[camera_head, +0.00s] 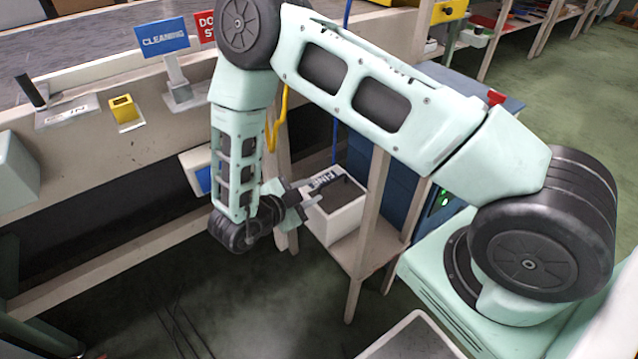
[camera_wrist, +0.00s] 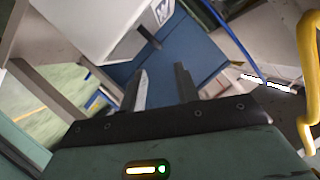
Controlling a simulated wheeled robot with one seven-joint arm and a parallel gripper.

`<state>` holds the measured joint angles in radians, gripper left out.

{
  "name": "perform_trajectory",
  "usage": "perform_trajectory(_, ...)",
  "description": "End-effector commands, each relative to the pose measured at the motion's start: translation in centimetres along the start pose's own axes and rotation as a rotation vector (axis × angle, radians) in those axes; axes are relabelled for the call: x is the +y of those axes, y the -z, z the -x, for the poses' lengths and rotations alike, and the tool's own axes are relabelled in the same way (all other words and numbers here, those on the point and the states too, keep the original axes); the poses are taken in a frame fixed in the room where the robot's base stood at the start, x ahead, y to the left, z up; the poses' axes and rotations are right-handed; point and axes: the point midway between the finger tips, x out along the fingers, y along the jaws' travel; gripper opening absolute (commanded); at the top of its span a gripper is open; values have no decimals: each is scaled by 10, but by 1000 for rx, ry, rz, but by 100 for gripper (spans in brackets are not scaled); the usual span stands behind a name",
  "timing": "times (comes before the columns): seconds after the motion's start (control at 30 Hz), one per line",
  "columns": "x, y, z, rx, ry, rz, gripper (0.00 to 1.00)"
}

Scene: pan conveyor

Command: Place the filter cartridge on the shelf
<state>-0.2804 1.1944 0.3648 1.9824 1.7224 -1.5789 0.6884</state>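I cannot make out a filter cartridge in either view. My gripper (camera_head: 308,199) is beside a white bin in the head view, with its arm reaching down in front of the bench. In the wrist view, my gripper (camera_wrist: 163,86) has its two dark fingers apart, with nothing visible between them. The white bin (camera_head: 340,223) has a dark label with white letters, partly readable as "FINE". It stands on a low wooden shelf (camera_head: 362,256). In the wrist view, the bin (camera_wrist: 100,25) is ahead, at the upper left. The bin's inside is mostly hidden.
Wooden posts (camera_head: 369,215) stand close to the gripper. A blue cabinet (camera_head: 403,187) is behind the shelf. A yellow hose (camera_wrist: 311,70) hangs at the right of the wrist view. The bench carries a blue "CLEANING" sign (camera_head: 163,38) and a yellow holder (camera_head: 123,109). Floor at lower left is largely clear.

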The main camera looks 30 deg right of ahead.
Motion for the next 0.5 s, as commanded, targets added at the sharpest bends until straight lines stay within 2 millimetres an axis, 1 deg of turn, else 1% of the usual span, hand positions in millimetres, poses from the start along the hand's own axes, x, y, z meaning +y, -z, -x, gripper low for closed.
perform_trajectory(0.13, -6, -3, 11, -41, 5, -1, 32)
perform_trajectory(0.17, -11, -5, 14, -71, 9, -2, 32)
perform_trajectory(0.27, -36, -20, 31, -253, 41, 12, 32)
perform_trajectory(0.37, -72, -35, 70, -529, 118, 73, 32)
perform_trajectory(0.4, -85, -39, 92, -648, 164, 117, 32)
perform_trajectory(0.47, -100, -40, 127, -818, 241, 200, 32)
perform_trajectory(0.5, -107, -37, 152, -922, 298, 266, 32)
